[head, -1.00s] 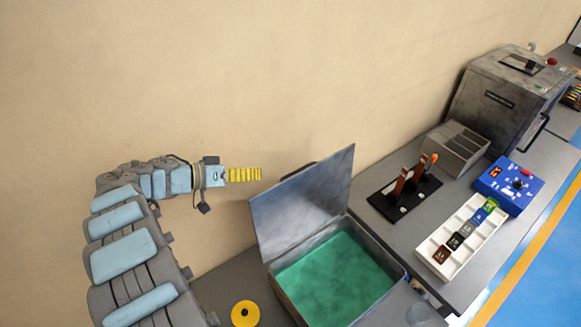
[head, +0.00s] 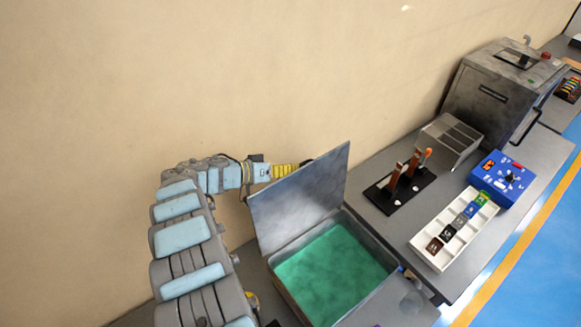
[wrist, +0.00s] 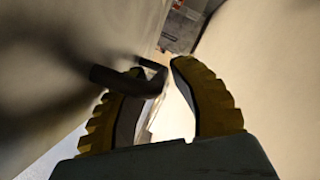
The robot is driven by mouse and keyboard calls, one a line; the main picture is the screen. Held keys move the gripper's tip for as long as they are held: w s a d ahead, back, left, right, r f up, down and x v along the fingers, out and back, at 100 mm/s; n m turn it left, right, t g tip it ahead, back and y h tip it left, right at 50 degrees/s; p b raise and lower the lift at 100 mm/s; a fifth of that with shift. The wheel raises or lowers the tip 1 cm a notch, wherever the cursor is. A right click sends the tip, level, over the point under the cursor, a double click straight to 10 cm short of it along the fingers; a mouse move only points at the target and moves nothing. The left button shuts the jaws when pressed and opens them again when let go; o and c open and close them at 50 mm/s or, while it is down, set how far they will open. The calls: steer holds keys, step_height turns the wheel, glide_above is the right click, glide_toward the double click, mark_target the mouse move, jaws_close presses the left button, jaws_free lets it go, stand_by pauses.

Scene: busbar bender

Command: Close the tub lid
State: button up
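The metal tub (head: 384,283) stands on the bench with green liquid inside. Its grey lid (head: 305,195) is raised and leans back toward the wall. My gripper (head: 298,166) is behind the lid's upper left edge, its yellow fingertips partly hidden by it. In the wrist view my gripper (wrist: 165,72) has its two yellow fingers apart with a gap between them. A dark bar handle (wrist: 118,80) crosses in front of the left finger, close to its tip. The blurred grey lid (wrist: 85,45) fills the left. I cannot tell whether finger and handle touch.
Right of the tub are a black stand with upright brown pieces (head: 397,180), a white compartment tray (head: 430,257), a blue control box (head: 503,180), a grey bin (head: 450,142) and a large grey machine (head: 495,90). The wall runs close behind the lid.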

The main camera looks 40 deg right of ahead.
jaws_close()
steer(key=shift+s, duration=0.1)
stand_by(0.4)
